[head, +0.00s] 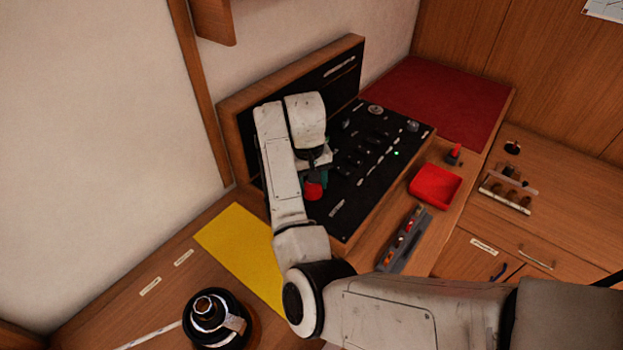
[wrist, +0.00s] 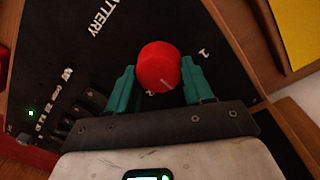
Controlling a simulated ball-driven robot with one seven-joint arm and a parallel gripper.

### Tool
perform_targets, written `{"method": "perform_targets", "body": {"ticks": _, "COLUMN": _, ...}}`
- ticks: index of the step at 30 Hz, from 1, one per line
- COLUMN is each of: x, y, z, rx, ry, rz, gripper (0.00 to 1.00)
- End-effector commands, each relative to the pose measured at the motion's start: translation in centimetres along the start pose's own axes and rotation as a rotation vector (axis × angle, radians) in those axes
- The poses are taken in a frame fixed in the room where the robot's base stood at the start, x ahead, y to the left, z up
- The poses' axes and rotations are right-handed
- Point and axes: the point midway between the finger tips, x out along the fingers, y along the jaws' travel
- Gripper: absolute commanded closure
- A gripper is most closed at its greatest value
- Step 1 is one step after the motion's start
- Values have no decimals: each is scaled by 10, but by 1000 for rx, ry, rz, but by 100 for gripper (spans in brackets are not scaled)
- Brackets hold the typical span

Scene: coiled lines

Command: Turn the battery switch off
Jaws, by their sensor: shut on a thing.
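The battery switch is a round red knob (wrist: 158,66) on a black panel. A pale pointer line on its face aims toward the lower right in the wrist view. In the head view the red knob (head: 313,190) shows just below my gripper (head: 316,178), near the panel's front left part. My wrist and forearm hide the panel behind it.
The black panel (head: 365,165) carries several small switches and a green light (head: 396,153). To its right are a red tray (head: 435,186) and a grey rack (head: 404,240). A yellow sheet (head: 240,245) and a black round object (head: 217,320) lie at the front left.

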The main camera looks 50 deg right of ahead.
Motion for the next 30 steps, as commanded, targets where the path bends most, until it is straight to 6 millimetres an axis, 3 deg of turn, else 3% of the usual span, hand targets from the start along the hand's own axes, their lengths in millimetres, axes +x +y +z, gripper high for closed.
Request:
{"method": "perform_targets", "body": {"ticks": 10, "x": 0, "y": 0, "z": -1, "rx": -1, "ry": 3, "rz": 1, "gripper": 79}}
{"method": "perform_targets", "body": {"ticks": 11, "x": 0, "y": 0, "z": -1, "rx": -1, "ry": 3, "rz": 1, "gripper": 46}}
{"method": "perform_targets", "body": {"ticks": 18, "x": 0, "y": 0, "z": 0, "rx": 0, "ry": 2, "rz": 1, "gripper": 23}}
{"method": "perform_targets", "body": {"ticks": 26, "x": -1, "y": 0, "z": 0, "rx": 0, "ry": 2, "rz": 0, "gripper": 23}}
{"method": "perform_targets", "body": {"ticks": 30, "x": -13, "y": 0, "z": -2, "rx": 0, "ry": 5, "rz": -1, "gripper": 23}}
